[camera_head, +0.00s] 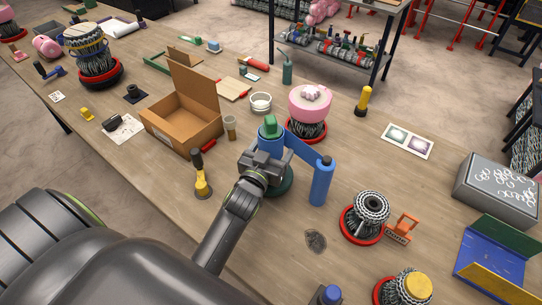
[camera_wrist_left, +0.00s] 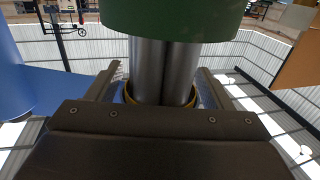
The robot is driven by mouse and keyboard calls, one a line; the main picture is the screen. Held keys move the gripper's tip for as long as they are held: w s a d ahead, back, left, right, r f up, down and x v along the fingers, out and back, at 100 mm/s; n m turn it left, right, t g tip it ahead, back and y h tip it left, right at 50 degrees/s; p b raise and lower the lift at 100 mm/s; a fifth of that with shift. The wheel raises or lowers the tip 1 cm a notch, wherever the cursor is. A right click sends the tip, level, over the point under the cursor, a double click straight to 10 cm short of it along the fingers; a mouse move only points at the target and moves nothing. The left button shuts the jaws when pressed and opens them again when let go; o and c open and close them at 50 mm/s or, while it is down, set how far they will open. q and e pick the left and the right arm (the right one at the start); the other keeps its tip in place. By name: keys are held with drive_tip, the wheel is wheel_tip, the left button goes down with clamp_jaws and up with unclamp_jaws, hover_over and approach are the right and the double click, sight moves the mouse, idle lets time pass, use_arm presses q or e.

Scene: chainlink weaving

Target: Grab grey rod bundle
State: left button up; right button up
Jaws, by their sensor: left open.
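The grey rod bundle (camera_wrist_left: 163,72) shows in the left wrist view as upright, shiny metal rods below a green cap (camera_wrist_left: 170,18). A yellow ring circles its lower part. In the head view the green cap (camera_head: 270,127) stands above my left gripper (camera_head: 267,158), and the gripper hides most of the rods. My left gripper (camera_wrist_left: 158,92) is open, with one finger on each side of the rods; I cannot tell whether either finger touches them. A dark green round base (camera_head: 280,182) sits below. My right gripper is not in view.
A blue cylinder (camera_head: 322,184) stands close right, joined to the green-capped piece by a blue bar. A yellow-and-black tool (camera_head: 202,180) stands left. An open cardboard box (camera_head: 183,124) and a pink-topped bundle (camera_head: 309,104) are behind. A grey chain bundle (camera_head: 371,208) stands right.

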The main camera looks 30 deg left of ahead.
use_arm(q)
drive_tip(key=shift+c, duration=0.5)
drive_tip(key=shift+r, duration=0.1)
clamp_jaws()
